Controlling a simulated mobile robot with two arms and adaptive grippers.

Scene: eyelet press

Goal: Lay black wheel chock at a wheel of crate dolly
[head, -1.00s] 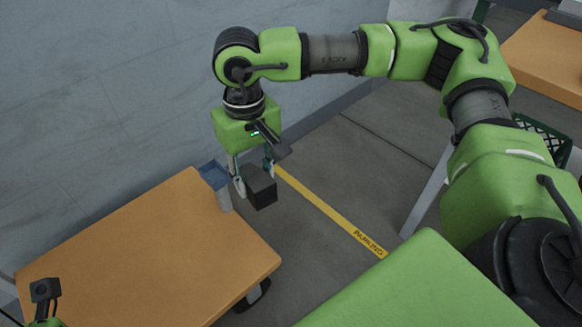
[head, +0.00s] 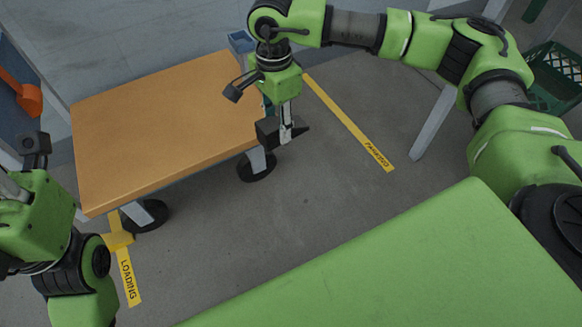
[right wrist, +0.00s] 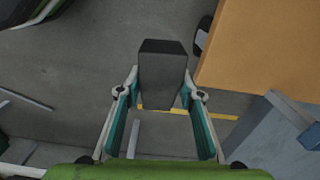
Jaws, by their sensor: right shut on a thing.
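The crate dolly has a flat orange-brown top (head: 165,125) and stands at left centre in the head view. Two of its dark wheels show, a near-left wheel (head: 150,216) and a right wheel (head: 257,167). My right gripper (head: 286,134) is shut on the black wheel chock (head: 268,131), holding it above the floor just right of the dolly's right corner. In the right wrist view the chock (right wrist: 162,70) sits between the fingertips, with the dolly top (right wrist: 270,45) to the right. My left gripper is at the left edge; its fingers are unclear.
A yellow PARKING strip (head: 350,123) runs right of the dolly. A green crate (head: 556,78) is at far right. The floor between is clear.

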